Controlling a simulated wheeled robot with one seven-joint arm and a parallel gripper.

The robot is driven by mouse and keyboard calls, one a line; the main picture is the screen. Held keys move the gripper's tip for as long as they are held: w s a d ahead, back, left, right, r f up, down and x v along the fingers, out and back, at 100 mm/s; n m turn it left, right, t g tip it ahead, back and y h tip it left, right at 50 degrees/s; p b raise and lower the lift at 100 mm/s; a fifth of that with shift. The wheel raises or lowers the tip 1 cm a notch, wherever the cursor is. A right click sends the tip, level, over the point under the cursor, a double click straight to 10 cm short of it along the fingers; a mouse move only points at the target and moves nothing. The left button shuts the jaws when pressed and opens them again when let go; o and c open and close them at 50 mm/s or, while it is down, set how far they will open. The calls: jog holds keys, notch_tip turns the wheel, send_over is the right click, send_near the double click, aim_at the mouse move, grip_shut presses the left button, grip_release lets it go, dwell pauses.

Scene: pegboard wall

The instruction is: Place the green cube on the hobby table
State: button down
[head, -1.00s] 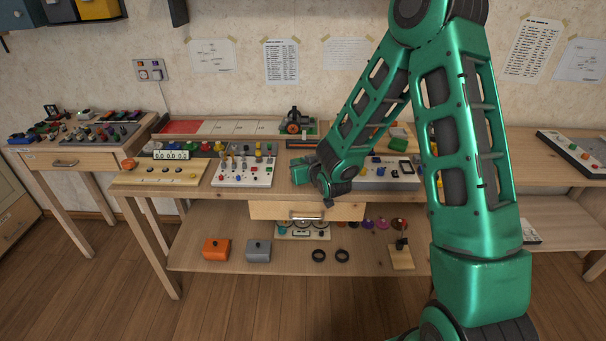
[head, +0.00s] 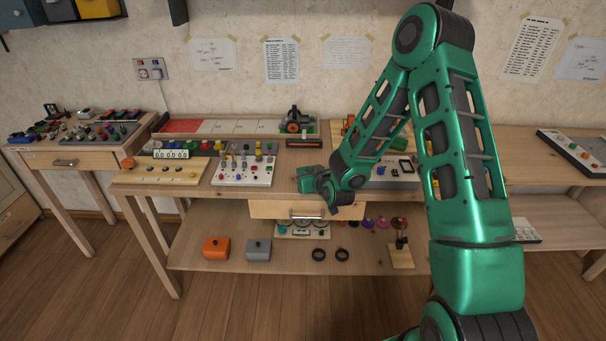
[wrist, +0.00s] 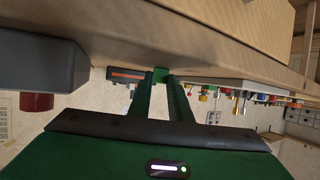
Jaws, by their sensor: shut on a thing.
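The green cube (wrist: 160,74) shows in the wrist view between my fingertips, and my gripper (wrist: 162,82) is shut on it. The wrist view is upside down, with the wooden tabletop at the top. The cube is close to the tabletop; I cannot tell whether it touches. In the head view my gripper (head: 306,181) is at the front part of the middle wooden table (head: 205,185), above its drawer. The cube cannot be made out there. No label shows which table is the hobby table.
A white switch board (head: 243,172) lies left of my gripper and a grey control box (head: 395,180) right of it. A small dark box with an orange display (head: 304,143) stands behind. A lower shelf (head: 190,255) holds orange and grey boxes. Another table (head: 75,163) stands left.

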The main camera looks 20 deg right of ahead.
jog(key=c, duration=1.6)
grip_release()
jog(key=shift+c, duration=0.2)
jog(key=v, duration=1.2)
